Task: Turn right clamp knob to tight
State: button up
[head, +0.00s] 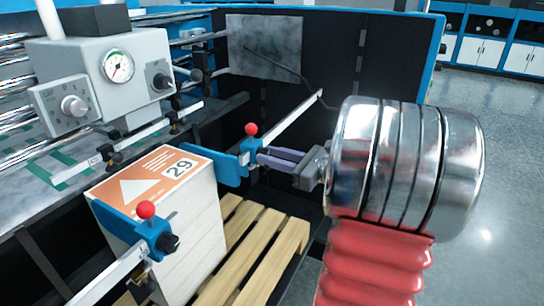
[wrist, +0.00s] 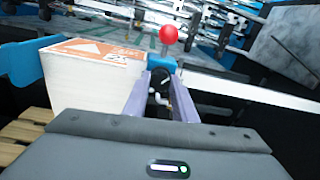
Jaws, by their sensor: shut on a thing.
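The right clamp (head: 228,168) is blue with a red ball (head: 251,129) on top, and sits on a pale rail by the far right corner of the paper stack. My gripper (head: 262,154) reaches it from the right, its purple fingers shut on the black right clamp knob (wrist: 158,86). In the wrist view the knob shows between the fingertips, with the red ball (wrist: 169,35) just above. The fingers hide most of the knob in the head view, and I cannot tell how tight it is.
A stack (head: 190,215) labelled 29 stands on a wooden pallet (head: 262,240). The left clamp (head: 140,230), with its own red ball and black knob, is at its near side. A grey control box (head: 125,75) with a gauge is at upper left. Open floor lies right.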

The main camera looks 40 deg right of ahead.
jog(key=m, duration=0.5)
jog(key=shift+d+y, duration=0.15)
jog(key=shift+y, duration=0.15)
jog(key=shift+d+m+g, duration=0.1)
jog(key=shift+m+g, duration=0.3)
jog(key=shift+m, duration=1.8)
jog(key=o, duration=1)
jog(key=shift+o, duration=0.2)
jog(key=v, duration=1.3)
jog(key=shift+s+d, duration=0.2)
jog(key=shift+s, duration=0.05)
jog(key=shift+f, duration=0.1)
